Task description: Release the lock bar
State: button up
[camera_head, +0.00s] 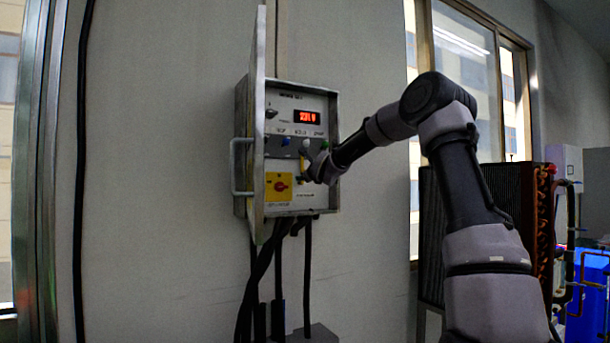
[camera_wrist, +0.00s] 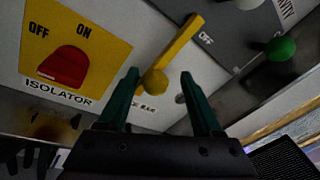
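The lock bar (camera_wrist: 178,45) is a slim yellow bar with a round yellow knob (camera_wrist: 155,82) at its lower end. In the wrist view it slants from upper right to lower left on the grey panel, above a partly covered label ending in "BAR". My gripper (camera_wrist: 160,73) is open, with one green finger on each side of the knob. I cannot tell whether either finger touches it. In the head view my gripper (camera_head: 311,174) is at the panel inside the open wall box (camera_head: 335,120) and hides most of the bar.
A yellow isolator plate with a red rotary switch (camera_wrist: 64,67) is left of the bar. A green knob (camera_wrist: 281,48) is to the right. The box door (camera_head: 258,130) stands open at the left. Black cables (camera_head: 262,285) hang below, and a finned radiator unit (camera_head: 515,225) stands right.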

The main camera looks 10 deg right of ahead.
jog(key=shift+s, duration=0.3)
jog(key=s+d, duration=0.1)
jog(key=s, duration=0.9)
jog(key=shift+r, duration=0.2)
